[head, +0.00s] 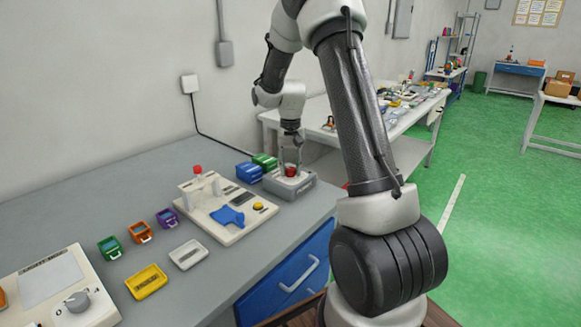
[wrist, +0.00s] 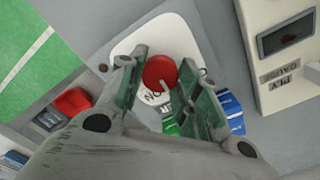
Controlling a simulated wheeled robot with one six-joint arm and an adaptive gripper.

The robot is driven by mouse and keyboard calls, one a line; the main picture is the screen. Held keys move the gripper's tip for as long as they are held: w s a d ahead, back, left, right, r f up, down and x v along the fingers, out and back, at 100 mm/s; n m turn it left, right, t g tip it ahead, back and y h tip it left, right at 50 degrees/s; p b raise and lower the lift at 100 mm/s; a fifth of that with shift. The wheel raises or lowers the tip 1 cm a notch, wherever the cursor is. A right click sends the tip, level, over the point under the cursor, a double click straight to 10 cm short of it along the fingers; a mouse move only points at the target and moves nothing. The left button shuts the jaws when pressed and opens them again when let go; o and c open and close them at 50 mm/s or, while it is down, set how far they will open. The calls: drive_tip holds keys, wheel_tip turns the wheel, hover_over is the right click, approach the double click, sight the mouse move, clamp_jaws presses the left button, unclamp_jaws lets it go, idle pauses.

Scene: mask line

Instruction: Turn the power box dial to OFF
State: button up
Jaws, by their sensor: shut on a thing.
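The power box (head: 295,186) is a grey box near the far right end of the workbench. Its red dial (head: 291,171) sits on top and shows closely in the wrist view (wrist: 158,71), over a white face plate (wrist: 128,47). My gripper (head: 291,162) points down over the box. In the wrist view its two green-grey fingers (wrist: 163,64) stand on both sides of the dial and are shut on it. An OFF label cannot be made out.
A cream fixture (head: 226,208) with a blue part stands left of the box. Blue and green bins (head: 249,172) stand just behind it. Several small coloured trays and a cream panel with a grey knob (head: 77,302) lie nearer. A cable runs down the wall behind.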

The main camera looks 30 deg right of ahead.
sight(290, 169)
drive_tip(key=n, duration=0.4)
drive_tip(key=shift+n, duration=2.8)
drive_tip(key=o, duration=1)
drive_tip(key=shift+o, duration=0.2)
drive_tip(key=shift+r, duration=0.1)
wheel_tip(290, 169, up, 12)
